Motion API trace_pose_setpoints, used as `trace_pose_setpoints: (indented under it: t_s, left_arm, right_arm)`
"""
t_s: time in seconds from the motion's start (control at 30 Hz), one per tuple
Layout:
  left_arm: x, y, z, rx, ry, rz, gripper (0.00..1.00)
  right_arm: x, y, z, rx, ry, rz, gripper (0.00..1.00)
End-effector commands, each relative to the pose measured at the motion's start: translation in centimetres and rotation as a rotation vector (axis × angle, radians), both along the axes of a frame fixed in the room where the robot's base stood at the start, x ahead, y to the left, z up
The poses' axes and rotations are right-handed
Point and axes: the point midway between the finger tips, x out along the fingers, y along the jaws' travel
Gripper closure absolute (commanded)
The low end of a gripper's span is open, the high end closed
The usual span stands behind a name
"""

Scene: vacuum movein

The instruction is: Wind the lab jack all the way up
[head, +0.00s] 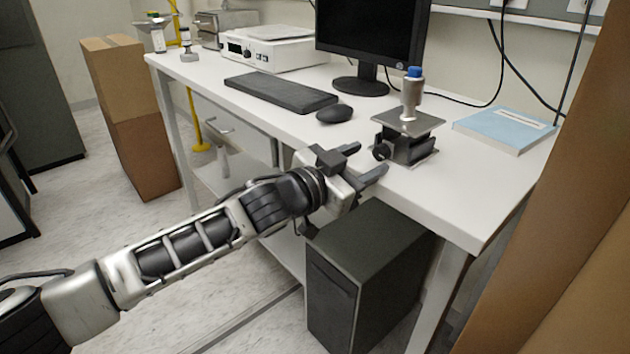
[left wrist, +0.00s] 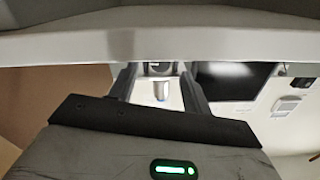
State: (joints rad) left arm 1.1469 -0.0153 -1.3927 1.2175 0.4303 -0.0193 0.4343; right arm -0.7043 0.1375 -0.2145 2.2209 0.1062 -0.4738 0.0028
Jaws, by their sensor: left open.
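The lab jack (head: 408,126) stands on the white desk near its front edge. It has a square metal top plate and a dark folding body, and its round black knob (head: 381,153) faces my left gripper. A metal vial with a blue cap (head: 412,94) stands upright on the plate. My left gripper (head: 367,160) is open at the desk's front edge, its fingertips just short of the knob, with no contact visible. In the left wrist view, upside down, the vial (left wrist: 160,88) shows between the open fingers (left wrist: 158,82). My right gripper is out of view.
A mouse (head: 335,114), a keyboard (head: 280,94) and a monitor (head: 370,35) are left of and behind the jack. A blue book (head: 503,130) lies to its right. A black computer case (head: 365,275) stands below the desk. A brown panel (head: 560,200) rises at the right.

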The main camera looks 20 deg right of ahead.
Motion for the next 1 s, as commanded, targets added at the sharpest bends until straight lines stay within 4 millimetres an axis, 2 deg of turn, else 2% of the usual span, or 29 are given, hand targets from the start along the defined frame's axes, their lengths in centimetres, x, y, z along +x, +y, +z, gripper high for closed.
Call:
trace_pose_setpoints:
  t_s: [0.3,0.5,0.7,1.0]
  left_arm:
    - [-2.7,6.9,-0.1,0.002,0.000,0.002,0.51]
    - [-4.3,10.5,0.0,0.002,0.000,0.002,0.51]
    - [-5.0,12.1,0.0,0.001,-0.001,0.001,0.51]
    - [-5.1,12.3,0.0,0.000,-0.001,0.000,0.51]
  right_arm:
    - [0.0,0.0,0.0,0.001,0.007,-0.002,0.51]
    - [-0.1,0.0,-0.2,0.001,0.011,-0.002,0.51]
    - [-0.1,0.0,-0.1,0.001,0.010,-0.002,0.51]
    - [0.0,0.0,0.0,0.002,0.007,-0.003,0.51]
